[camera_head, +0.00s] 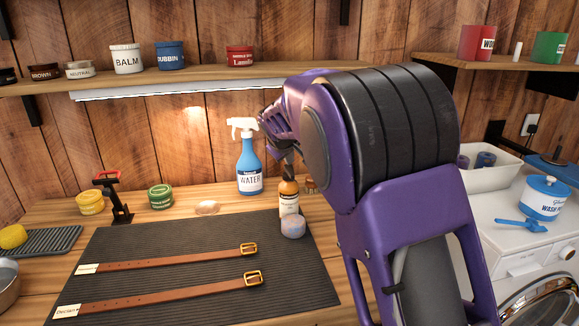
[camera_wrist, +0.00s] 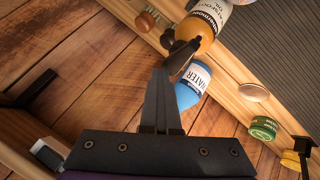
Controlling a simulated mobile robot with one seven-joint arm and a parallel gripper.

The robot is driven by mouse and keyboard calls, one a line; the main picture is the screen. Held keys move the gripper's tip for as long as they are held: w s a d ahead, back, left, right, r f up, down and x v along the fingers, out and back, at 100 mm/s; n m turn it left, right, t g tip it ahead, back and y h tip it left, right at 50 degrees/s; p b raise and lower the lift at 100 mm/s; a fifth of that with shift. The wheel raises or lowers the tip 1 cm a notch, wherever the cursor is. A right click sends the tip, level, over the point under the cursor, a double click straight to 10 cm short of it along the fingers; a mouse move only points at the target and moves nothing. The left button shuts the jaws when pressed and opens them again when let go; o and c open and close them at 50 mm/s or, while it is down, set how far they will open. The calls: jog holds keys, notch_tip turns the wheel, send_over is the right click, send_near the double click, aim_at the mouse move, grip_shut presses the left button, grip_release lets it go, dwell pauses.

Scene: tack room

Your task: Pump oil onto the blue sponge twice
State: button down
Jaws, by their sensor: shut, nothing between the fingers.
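The amber oil bottle (camera_head: 289,197) with a pale label stands upright at the back right edge of the dark ribbed mat (camera_head: 190,265). Its black pump head (camera_wrist: 182,56) shows in the wrist view. The sponge (camera_head: 293,227), pale blue-grey on top, is on the mat right in front of the bottle. My gripper (camera_wrist: 162,75) is shut and empty, its fingertips close beside the pump head; I cannot tell whether they touch it. In the head view my arm hides most of the gripper above the bottle.
A blue water spray bottle (camera_head: 249,168) stands behind and left of the oil bottle. Two brown leather straps (camera_head: 170,262) lie on the mat. Green (camera_head: 160,197) and yellow (camera_head: 90,203) tins stand at the back left. A shelf (camera_head: 200,77) with jars runs above.

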aim_at(289, 168)
jog(key=shift+r+p, duration=2.1)
jog(key=shift+r, duration=0.9)
